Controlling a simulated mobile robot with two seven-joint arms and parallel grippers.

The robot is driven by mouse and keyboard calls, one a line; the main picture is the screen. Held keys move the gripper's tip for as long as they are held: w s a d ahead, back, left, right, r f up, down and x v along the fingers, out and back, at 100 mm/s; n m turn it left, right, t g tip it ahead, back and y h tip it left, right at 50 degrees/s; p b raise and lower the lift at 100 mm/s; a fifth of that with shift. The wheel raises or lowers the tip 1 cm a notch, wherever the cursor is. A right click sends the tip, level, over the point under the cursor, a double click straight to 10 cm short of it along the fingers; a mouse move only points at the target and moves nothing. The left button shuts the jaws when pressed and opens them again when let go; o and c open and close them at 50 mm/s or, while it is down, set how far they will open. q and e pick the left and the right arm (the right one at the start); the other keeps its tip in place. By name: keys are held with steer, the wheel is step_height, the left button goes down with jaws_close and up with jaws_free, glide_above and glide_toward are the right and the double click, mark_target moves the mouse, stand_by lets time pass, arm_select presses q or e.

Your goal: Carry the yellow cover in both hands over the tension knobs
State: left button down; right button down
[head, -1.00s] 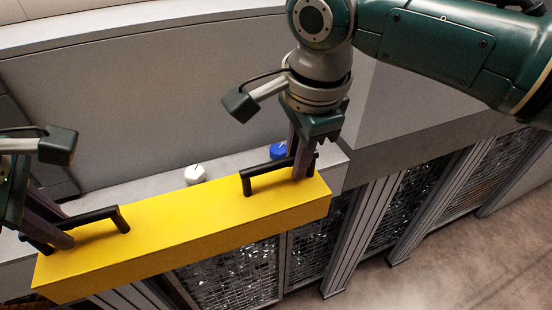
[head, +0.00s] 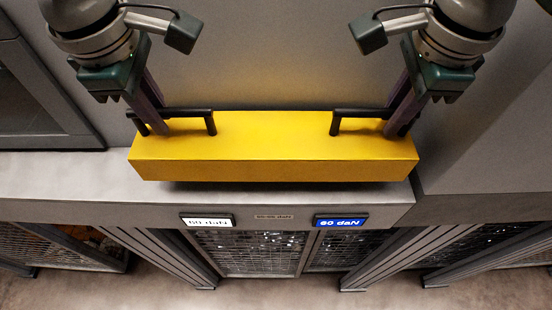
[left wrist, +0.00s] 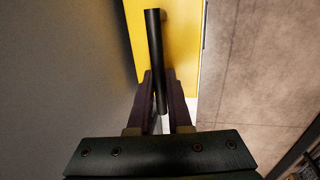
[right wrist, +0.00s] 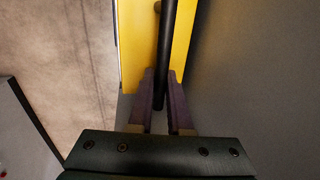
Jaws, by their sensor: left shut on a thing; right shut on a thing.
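The long yellow cover (head: 272,150) is level over the grey ledge (head: 60,180) in the head view, with a dark shadow under its front edge. I cannot tell whether it touches the ledge. My left gripper (head: 152,128) is shut on the cover's left black handle (head: 190,112). My right gripper (head: 397,128) is shut on the right black handle (head: 355,112). The left wrist view shows one handle bar (left wrist: 153,50) between the fingers, and the right wrist view shows the other (right wrist: 166,50). The tension knobs are out of sight, apparently hidden by the cover.
A grey wall stands behind the cover. Mesh panels (head: 250,250) lie below.

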mark_target(168, 138)
arm_select(q)
steer(key=shift+s, duration=0.1)
arm_select(e)
steer(key=shift+s, duration=0.15)
arm_select(q)
steer(key=shift+f, duration=0.1)
arm_select(e)
steer(key=shift+f, duration=0.1)
